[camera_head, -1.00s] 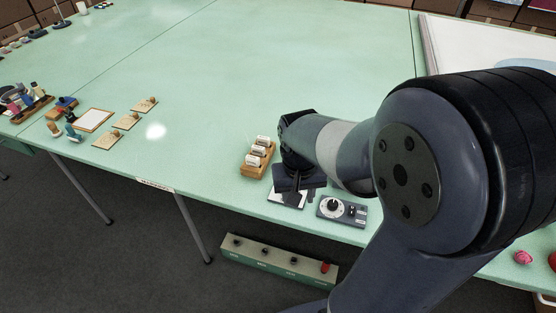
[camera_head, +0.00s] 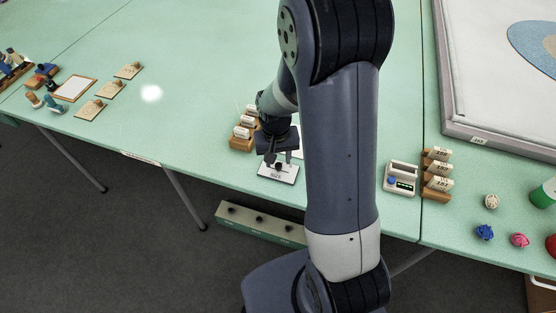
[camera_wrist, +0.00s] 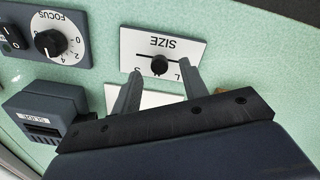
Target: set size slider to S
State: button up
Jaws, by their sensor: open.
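The white size slider plate (camera_wrist: 185,48), marked SIZE, lies on the green table and appears upside down in the wrist view. Its black knob (camera_wrist: 158,65) sits near the middle of a dark slot.
A focus dial panel (camera_wrist: 48,40) and a grey guide box (camera_wrist: 45,113) lie left of the plate in the wrist view. In the head view, a wooden card holder (camera_head: 241,144) stands left of my gripper.

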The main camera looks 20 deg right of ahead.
jog(key=shift+f, duration=0.95)
jog(key=shift+c, duration=0.5)
grip_shut()
